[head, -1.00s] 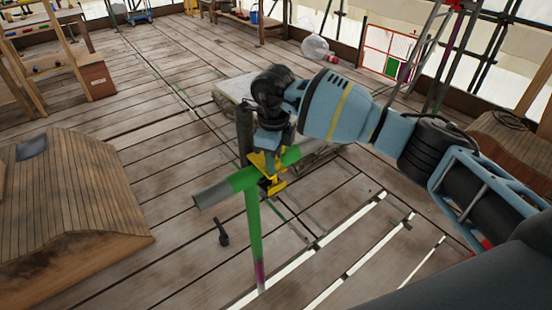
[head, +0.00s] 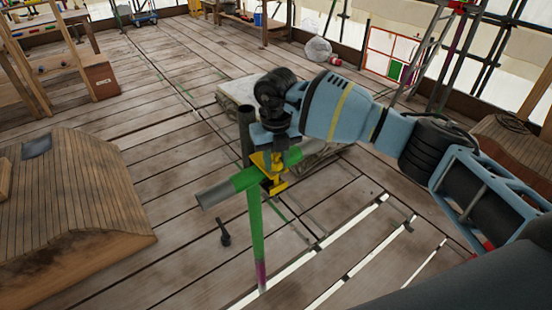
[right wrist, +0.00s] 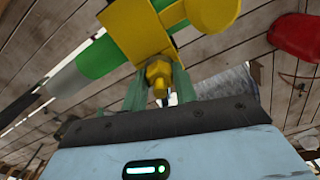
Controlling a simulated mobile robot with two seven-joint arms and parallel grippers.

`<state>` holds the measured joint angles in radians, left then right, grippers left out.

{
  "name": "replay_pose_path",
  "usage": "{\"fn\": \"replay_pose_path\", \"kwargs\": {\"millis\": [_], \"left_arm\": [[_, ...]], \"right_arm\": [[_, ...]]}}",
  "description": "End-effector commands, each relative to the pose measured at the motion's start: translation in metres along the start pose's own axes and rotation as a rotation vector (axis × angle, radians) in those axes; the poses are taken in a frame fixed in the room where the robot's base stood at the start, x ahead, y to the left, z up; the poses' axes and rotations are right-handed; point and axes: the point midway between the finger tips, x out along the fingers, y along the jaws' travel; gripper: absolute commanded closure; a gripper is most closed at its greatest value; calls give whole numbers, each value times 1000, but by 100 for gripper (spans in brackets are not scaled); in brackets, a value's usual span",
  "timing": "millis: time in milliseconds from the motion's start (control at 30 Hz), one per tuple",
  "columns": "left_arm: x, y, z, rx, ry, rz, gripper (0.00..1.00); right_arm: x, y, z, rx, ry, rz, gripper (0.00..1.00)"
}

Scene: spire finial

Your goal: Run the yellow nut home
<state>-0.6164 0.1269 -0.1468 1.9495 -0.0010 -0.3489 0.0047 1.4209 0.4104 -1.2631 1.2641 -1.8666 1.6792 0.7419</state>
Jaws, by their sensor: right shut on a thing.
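The yellow nut (right wrist: 158,76) shows in the right wrist view, on the near side of a yellow clamp (right wrist: 138,28). My right gripper (right wrist: 160,86) is shut on the nut, one finger on each side of it. In the head view the yellow clamp (head: 277,186) sits where a green, grey-ended crossbar (head: 217,192) meets a green upright pole (head: 256,232). My right gripper (head: 274,157) reaches the clamp from above and hides the nut there. My left gripper is not in view.
A dark post (head: 245,135) stands just behind the crossbar. A pale block (head: 238,92) lies on the plank floor behind it. A shingled roof piece (head: 70,205) is at left. A red object (right wrist: 296,36) shows in the right wrist view. Gaps open between floorboards at lower right.

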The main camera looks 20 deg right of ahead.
Motion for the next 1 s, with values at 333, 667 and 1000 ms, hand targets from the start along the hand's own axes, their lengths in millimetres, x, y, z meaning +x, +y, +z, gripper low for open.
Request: {"fn": "replay_pose_path", "kwargs": {"millis": [333,667,1000], "left_arm": [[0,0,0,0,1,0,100],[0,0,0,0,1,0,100],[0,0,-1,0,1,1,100]], "right_arm": [[-1,0,0,107,-2,0,94],[-1,0,0,119,-2,0,94],[0,0,0,118,-2,0,50]]}}
